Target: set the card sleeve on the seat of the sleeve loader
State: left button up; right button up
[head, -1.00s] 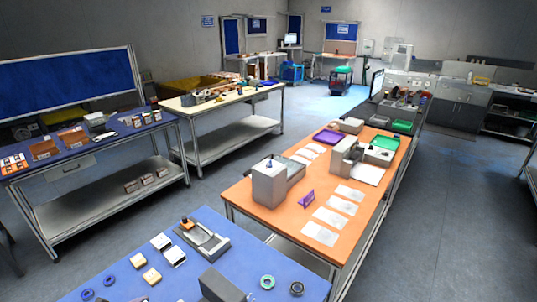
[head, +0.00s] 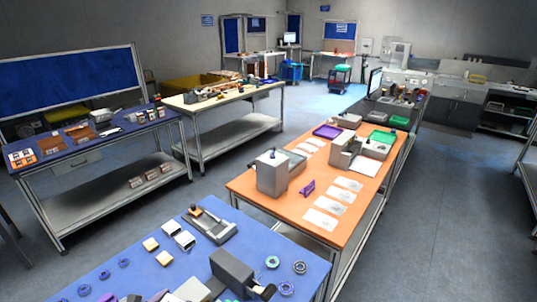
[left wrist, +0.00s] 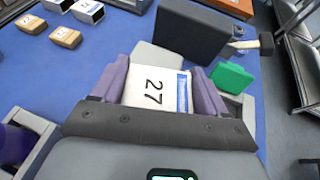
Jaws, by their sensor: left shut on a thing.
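My right gripper cannot be made out.
On the blue table (head: 215,255), two white open sleeves (head: 185,240) and two tan blocks (head: 164,257) lie left of the device. A grey slide fixture (head: 210,225) stands behind. Rings (head: 272,263) lie to the right. A green block (left wrist: 232,77) is right of my gripper.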

pick_arm(q)
jog(key=s+d+n+t+y, duration=0.1)
jog(key=s+d+n+y, duration=0.25)
jog(key=d+y, duration=0.2)
notch_tip(320, 180, up, 22)
jog(key=n+p, duration=0.1)
jog(key=p, duration=2)
jog(key=shift+d, duration=0.15)
